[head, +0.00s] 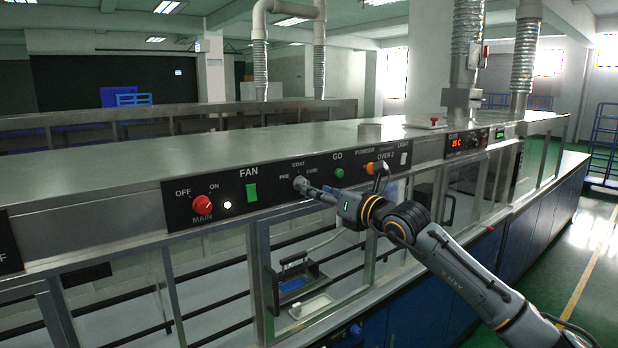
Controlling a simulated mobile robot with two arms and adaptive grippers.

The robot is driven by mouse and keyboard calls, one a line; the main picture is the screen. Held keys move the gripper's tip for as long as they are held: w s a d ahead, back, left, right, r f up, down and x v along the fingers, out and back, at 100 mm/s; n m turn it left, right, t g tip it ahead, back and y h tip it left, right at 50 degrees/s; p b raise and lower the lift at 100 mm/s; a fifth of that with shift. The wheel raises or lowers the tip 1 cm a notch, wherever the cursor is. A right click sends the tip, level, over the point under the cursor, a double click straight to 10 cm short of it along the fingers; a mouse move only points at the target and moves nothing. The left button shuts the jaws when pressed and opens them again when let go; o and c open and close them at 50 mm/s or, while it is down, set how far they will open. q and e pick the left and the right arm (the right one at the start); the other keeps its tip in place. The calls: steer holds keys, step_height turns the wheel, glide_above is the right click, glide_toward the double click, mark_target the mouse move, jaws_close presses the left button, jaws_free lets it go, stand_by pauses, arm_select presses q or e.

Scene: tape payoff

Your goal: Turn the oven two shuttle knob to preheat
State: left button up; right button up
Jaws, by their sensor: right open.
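The shuttle knob (299,183) is a small grey knob on the black oven 2 panel (272,206), with PRE to its left, COAT above it and FIRE to its right. My right gripper (309,189) reaches in from the right with its fingertips at the knob. It is open. I cannot tell whether the fingers touch the knob, and they hide part of it. The knob's pointer is too small to read. My left gripper is not in view.
On the same panel are a red main knob (202,205), a green fan switch (251,192), a green go button (339,173) and an orange button (370,168). A display (466,142) glows red farther right. Glass-fronted bays lie below, with a metal top above.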

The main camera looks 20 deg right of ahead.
steer(key=p+x, duration=0.1)
steer(key=x, duration=0.3)
steer(key=shift+w, duration=0.1)
jaws_close()
